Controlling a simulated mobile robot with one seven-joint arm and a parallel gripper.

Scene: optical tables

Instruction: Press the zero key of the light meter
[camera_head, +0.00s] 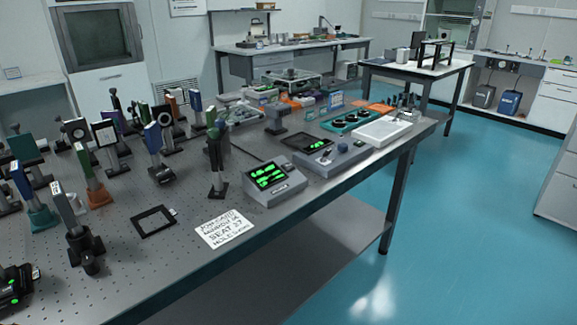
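A grey box with a sloped front and bright green readouts on a dark screen (271,176) stands near the front edge of the optical table (190,270); it looks like the light meter. A small pale strip shows low on its front, but I cannot read any label or pick out the zero key. A second grey unit (338,158) with a blue knob stands to its right. I cannot make out my gripper's fingers in this view.
A handwritten white card (224,229) and a black frame (154,221) lie left of the green-lit box. A dark post mount (217,170) stands close at its left. Optics mounts crowd the left. A white tray (383,134) lies at right. Blue floor (440,250) is open.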

